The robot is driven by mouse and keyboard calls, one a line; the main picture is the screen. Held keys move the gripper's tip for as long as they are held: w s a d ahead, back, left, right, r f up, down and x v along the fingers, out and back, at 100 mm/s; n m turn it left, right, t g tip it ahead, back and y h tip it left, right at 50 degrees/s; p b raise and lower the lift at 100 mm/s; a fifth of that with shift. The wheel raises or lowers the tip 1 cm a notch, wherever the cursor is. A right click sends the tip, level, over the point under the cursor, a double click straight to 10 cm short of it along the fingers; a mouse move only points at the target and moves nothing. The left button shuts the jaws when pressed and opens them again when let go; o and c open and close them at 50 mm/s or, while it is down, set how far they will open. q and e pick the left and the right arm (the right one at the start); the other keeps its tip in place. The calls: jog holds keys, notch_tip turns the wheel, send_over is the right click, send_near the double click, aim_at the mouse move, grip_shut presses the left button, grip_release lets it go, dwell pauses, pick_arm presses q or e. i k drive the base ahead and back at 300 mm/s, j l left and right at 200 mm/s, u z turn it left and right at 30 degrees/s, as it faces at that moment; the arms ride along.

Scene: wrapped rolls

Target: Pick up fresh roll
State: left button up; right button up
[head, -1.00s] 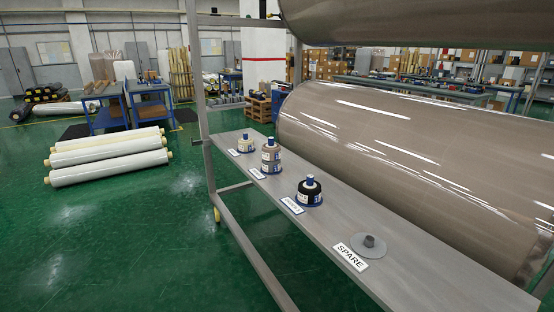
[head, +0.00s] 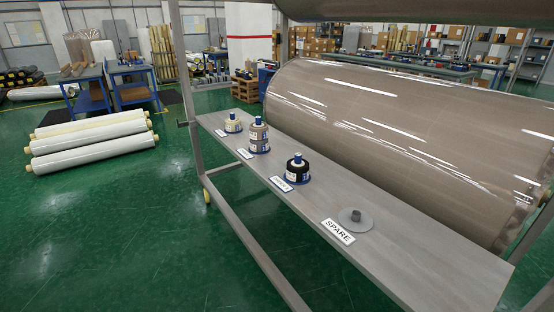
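Three small rolls on blue bases with blue tops stand upright in a row on a grey shelf (head: 420,268). The far one is a cream roll (head: 233,123). The middle one is a taller tan roll (head: 259,136), which looks like a stack. The nearest is a black roll (head: 298,168). The other labels are too small to read. Neither of my grippers shows in the head view.
A large brown film-wrapped roll (head: 400,140) lies right behind the shelf in a grey metal frame (head: 187,110). White rolls (head: 90,145) are piled on the green floor at left. Blue tables (head: 132,86) stand farther back. The floor at front left is clear.

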aim_at(233, 123)
jog(key=i+j+z, duration=0.2)
jog(key=j, duration=0.25)
jog(key=i+j+z, duration=0.2)
jog(key=j, duration=0.3)
jog(key=i+j+z, duration=0.2)
jog(key=j, duration=0.3)
jog(key=j+z, duration=0.2)
jog(key=j, duration=0.35)
jog(key=j+z, duration=0.2)
jog(key=j, duration=0.35)
